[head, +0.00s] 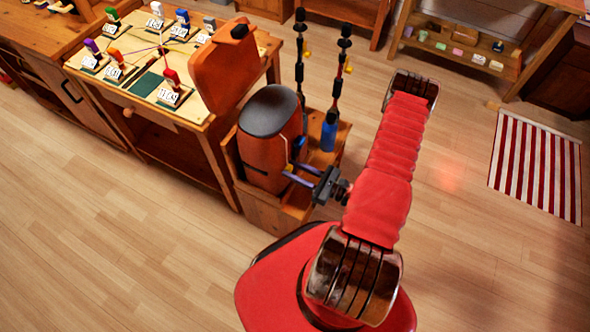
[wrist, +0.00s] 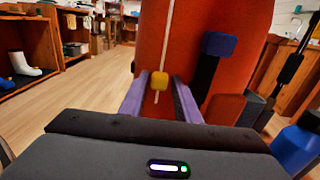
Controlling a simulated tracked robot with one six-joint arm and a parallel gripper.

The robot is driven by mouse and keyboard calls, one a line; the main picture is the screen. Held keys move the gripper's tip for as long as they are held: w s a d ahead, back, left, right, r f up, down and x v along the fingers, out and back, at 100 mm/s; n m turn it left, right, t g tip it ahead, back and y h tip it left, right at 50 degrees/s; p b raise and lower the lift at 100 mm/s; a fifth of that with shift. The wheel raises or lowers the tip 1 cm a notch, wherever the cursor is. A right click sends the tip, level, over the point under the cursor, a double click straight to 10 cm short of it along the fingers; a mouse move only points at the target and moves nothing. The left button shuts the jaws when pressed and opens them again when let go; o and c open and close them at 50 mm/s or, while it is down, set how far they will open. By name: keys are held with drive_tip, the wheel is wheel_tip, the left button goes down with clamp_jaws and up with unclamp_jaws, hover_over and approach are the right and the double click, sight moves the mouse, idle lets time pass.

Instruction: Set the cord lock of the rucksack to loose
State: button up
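The rucksack (head: 262,165) is orange with a dark grey top and stands in a wooden box-like stand. In the wrist view its orange front (wrist: 180,40) fills the middle. The yellow cord lock (wrist: 158,81) sits on a pale cord (wrist: 167,35) that runs down this front, with a short length of cord showing below it. My gripper (wrist: 162,78) has two purple fingers, one on each side of the cord lock, with a small gap showing at the right. The gripper (head: 293,170) is at the rucksack's front in the head view.
A blue buckle (wrist: 219,44) on a black strap is right of the cord lock. A blue bottle (head: 329,132) and two upright poles (head: 342,75) stand beside the rucksack. A table (head: 140,105) with labelled coloured pieces is at left. Floor in front is clear.

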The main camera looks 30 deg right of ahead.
drive_tip(key=shift+o, duration=1)
drive_tip(key=v, duration=1.3)
drive_tip(key=shift+s+d, duration=0.15)
drive_tip(key=shift+s, duration=0.2)
